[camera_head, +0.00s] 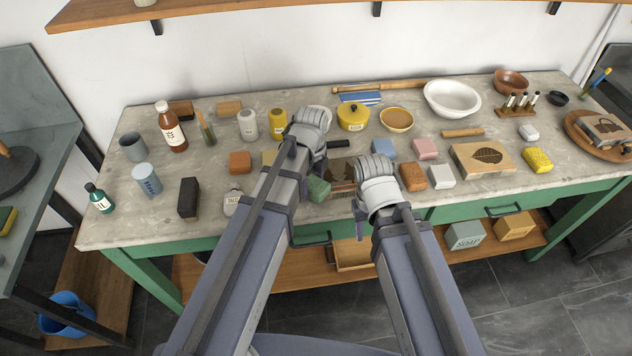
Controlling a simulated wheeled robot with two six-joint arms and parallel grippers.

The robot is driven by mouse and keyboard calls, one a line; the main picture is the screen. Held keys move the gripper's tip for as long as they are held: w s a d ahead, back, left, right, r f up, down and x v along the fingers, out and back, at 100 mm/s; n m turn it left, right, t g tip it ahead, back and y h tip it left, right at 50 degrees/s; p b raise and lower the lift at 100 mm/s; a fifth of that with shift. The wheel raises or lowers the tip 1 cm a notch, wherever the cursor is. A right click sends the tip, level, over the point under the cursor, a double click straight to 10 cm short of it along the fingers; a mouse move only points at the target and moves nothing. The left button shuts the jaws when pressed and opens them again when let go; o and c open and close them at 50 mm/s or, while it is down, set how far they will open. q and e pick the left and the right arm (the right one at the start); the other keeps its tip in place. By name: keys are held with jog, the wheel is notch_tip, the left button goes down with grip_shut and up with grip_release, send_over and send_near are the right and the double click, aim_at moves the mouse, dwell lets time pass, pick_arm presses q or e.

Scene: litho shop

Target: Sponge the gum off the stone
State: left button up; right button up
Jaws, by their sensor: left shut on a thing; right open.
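A stone (343,172) with a dark tree-like picture lies at the front middle of the bench, between my two grippers and partly hidden by them. My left gripper (317,174) is shut on a small green block (319,189), which looks like a sponge, at the stone's left front edge. I cannot tell whether the block touches the stone. My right gripper (360,212) is open at the stone's right front side; its fingers are mostly hidden by its wrist. A yellow sponge (538,160) lies at the right of the bench. Any gum is too small to make out.
A leaf-pictured stone (483,158) lies right of my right gripper. Several small blocks, bottles and jars crowd the bench (225,180) on both sides. A white bowl (452,98) and a yellow pot (353,116) stand behind. A wooden shelf (230,6) hangs above.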

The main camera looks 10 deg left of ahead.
pick_arm(q)
jog(key=shift+r, duration=0.1)
notch_tip(320, 180, up, 6)
jog(key=p, duration=0.6)
notch_tip(320, 180, up, 3)
jog(key=p, duration=0.3)
dwell(0.4)
dwell(0.3)
